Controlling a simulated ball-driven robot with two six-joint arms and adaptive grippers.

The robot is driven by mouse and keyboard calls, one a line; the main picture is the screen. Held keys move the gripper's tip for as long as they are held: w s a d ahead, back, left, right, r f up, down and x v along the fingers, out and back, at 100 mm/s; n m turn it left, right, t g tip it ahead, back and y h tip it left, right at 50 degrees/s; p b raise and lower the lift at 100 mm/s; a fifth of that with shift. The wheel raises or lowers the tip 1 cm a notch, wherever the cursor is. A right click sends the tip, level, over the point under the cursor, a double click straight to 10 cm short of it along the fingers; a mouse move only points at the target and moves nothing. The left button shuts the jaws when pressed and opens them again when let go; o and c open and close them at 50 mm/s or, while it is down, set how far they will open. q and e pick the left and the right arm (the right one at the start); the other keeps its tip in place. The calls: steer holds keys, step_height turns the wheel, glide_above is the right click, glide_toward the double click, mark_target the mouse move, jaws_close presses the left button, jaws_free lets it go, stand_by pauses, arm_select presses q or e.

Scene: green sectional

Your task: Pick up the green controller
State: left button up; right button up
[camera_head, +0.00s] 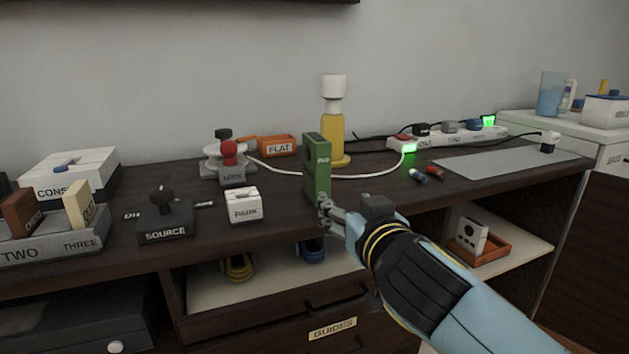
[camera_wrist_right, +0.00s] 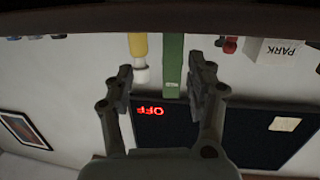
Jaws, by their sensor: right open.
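The green controller (camera_head: 317,168) is an upright, narrow green block with a small pale label, standing near the front edge of the dark cabinet top. My right gripper (camera_head: 327,212) comes in from the lower right, with its fingers at the block's lower right edge. In the right wrist view, which looks upside down, the controller (camera_wrist_right: 173,62) shows between the two spread fingers of my right gripper (camera_wrist_right: 162,76). The gripper is open; I cannot tell whether a finger touches the block. My left gripper is not in view.
A white PARK block (camera_head: 243,205) and a dark SOURCE block (camera_head: 165,222) stand to the left. A yellow-and-white bottle-like object (camera_head: 335,125) stands behind the controller. A white cable runs behind it to a power strip (camera_head: 455,135). An open shelf (camera_head: 280,282) lies below.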

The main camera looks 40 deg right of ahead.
mark_target(321, 175)
steer(key=shift+w+a+r+t+y, duration=0.15)
steer(key=shift+w+a+r+t, duration=0.1)
steer(key=shift+w+r+t, duration=0.3)
steer(key=shift+w+a+r+t+y, duration=0.2)
steer(key=shift+w+r+t, duration=0.15)
steer(key=shift+w+r, duration=0.3)
steer(key=x, duration=0.4)
steer(key=shift+r+p+x, duration=0.15)
steer(key=shift+r+x, duration=0.05)
steer(key=shift+x, duration=1.35)
steer(key=shift+r+p+x, duration=0.15)
steer(key=shift+x, duration=1.45)
steer(key=shift+d, duration=0.15)
jaws_close()
